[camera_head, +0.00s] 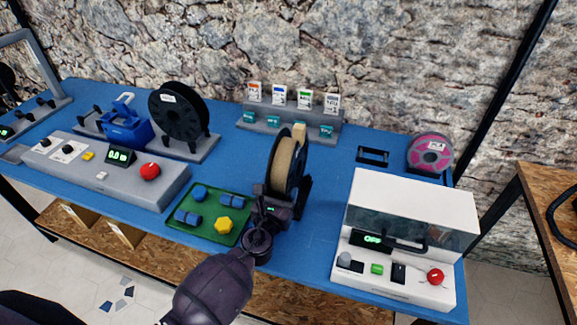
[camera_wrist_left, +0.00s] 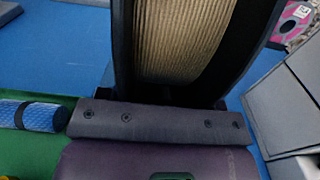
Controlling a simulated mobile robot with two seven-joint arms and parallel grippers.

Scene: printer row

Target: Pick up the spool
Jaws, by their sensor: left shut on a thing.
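A spool with black flanges and tan filament (camera_head: 284,162) stands upright near the middle of the blue table, just right of the green tray. My left gripper (camera_head: 283,192) is shut on this spool at its lower part. In the left wrist view the spool's tan winding (camera_wrist_left: 185,40) and dark flanges fill the top middle, close above the gripper body. The fingertips are hidden there, and I cannot tell whether the spool touches the table. My right gripper is not in view. Other spools are a black one (camera_head: 178,113) on a stand and a pink one (camera_head: 430,152) at right.
A white machine (camera_head: 400,220) reading OFF stands at right. A grey control panel (camera_head: 115,178) is at left. A rack of labelled cards (camera_head: 290,121) stands behind. Blue table (camera_head: 318,215) is bare between spool and white machine.

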